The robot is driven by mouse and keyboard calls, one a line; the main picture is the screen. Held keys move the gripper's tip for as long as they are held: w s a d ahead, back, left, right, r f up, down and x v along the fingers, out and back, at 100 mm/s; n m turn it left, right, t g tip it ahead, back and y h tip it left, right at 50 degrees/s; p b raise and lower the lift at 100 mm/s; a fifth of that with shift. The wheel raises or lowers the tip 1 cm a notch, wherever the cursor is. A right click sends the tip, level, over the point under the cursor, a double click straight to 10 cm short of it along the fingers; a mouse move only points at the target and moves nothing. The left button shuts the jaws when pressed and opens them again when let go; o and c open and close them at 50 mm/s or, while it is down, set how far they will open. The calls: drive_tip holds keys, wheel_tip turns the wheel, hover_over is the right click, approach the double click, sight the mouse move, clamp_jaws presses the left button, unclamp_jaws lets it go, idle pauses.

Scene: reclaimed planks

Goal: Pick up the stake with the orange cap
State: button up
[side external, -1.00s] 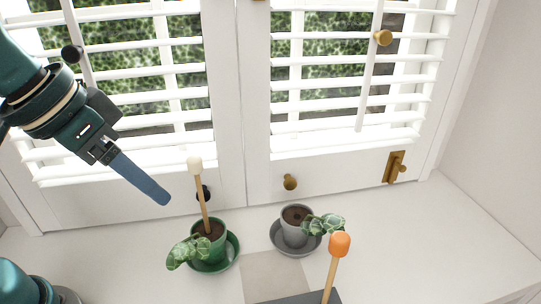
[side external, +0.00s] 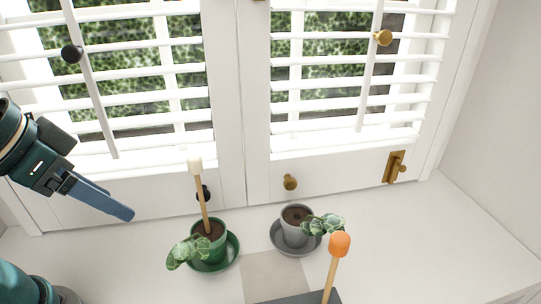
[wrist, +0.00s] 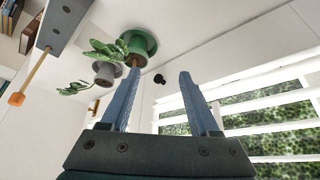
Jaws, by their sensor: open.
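The stake with the orange cap (side external: 340,244) stands upright in a dark grey block (side external: 300,298) at the bottom right of the side view. In the wrist view its orange cap (wrist: 16,98) is at the far left, with the stick running up to the grey block (wrist: 60,25). My gripper (side external: 120,208) is at the left of the side view, above the sill and well away from that stake. In the wrist view my gripper (wrist: 160,75) has its blue fingers apart with nothing held between them.
A green pot (side external: 217,252) on a green saucer holds a plant and a white-capped stake (side external: 194,166), between my gripper and the orange-capped stake. A grey pot (side external: 293,238) stands right of it. Shuttered windows with knobs back the sill. The right sill is clear.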

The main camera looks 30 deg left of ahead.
wheel_tip(320, 180, up, 4)
drive_tip(key=m+g+h, duration=0.4)
drive_tip(key=m, duration=1)
approach(331, 251)
drive_tip(key=d+f, duration=0.1)
drive_tip(key=w+d+f, duration=0.1)
drive_tip(key=f, duration=0.1)
drive_tip(key=w+d+f, duration=0.1)
drive_tip(key=shift+f, duration=0.3)
drive_tip(key=shift+d+f, duration=0.15)
drive_tip(key=shift+f, duration=2.6)
drive_tip(key=shift+x, duration=2.5)
